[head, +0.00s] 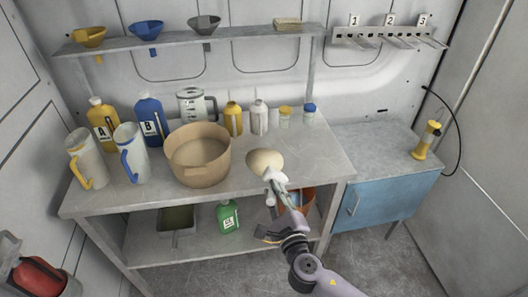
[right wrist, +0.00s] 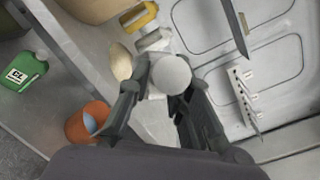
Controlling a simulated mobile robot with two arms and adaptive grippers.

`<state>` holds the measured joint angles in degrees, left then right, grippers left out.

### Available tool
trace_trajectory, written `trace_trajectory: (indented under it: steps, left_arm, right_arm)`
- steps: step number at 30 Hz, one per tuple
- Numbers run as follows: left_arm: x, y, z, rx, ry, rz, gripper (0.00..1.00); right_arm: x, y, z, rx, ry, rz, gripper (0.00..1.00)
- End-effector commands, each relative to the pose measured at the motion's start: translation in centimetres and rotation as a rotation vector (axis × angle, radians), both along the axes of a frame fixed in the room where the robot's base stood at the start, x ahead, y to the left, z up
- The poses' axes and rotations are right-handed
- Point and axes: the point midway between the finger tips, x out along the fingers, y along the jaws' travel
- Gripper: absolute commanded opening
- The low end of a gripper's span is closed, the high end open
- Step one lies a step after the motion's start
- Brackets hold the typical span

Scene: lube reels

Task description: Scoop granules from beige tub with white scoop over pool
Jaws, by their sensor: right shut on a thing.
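The beige tub (head: 190,176) stands on the bench, with beige contents showing through its open top. A pale cream oval patch (head: 262,160), which looks like the pool, lies on the bench to the right of the tub. It also shows in the right wrist view (right wrist: 121,62). My right gripper (head: 282,188) is shut on the white scoop (head: 275,175), at the near side of the patch. In the right wrist view, the scoop (right wrist: 172,73) is a pale round shape between the fingers. I cannot tell whether it holds granules. My left gripper is not in view.
Two jugs (head: 131,155), bottles A (head: 102,125) and B (head: 151,120), and smaller containers (head: 233,119) stand around the tub. A shelf (head: 180,43) with funnels runs above. Below are a green bottle (head: 228,217) and an orange bucket (head: 307,201). The bench's right end is clear.

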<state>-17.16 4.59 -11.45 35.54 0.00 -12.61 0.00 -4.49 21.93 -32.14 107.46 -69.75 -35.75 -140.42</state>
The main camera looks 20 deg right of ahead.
Motion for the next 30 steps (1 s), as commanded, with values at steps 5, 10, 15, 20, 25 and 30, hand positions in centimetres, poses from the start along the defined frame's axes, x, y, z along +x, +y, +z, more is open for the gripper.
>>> trace_trajectory:
  steps: [5, 10, 15, 20, 25, 30]
  left_arm:
    - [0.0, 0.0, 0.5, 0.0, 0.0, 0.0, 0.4]
    - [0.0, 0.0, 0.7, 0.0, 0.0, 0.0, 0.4]
    - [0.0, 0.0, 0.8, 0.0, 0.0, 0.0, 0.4]
    - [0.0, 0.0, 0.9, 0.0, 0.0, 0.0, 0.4]
    - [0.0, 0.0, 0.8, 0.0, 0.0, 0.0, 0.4]
    - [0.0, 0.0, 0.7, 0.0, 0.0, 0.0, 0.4]
  right_arm:
    - [1.9, 0.3, 0.2, 0.001, -0.001, 0.0, 0.0]
    - [3.5, 0.6, 0.2, 0.0, -0.002, -0.001, 0.0]
    - [5.2, 1.0, 0.3, 0.0, -0.003, 0.0, 0.0]
    - [6.8, 1.2, 0.3, -0.001, -0.001, 0.0, 0.0]
    - [8.5, 1.5, 0.3, 0.0, -0.001, 0.0, 0.0]
    - [10.1, 1.8, 0.3, 0.0, -0.001, 0.0, 0.0]
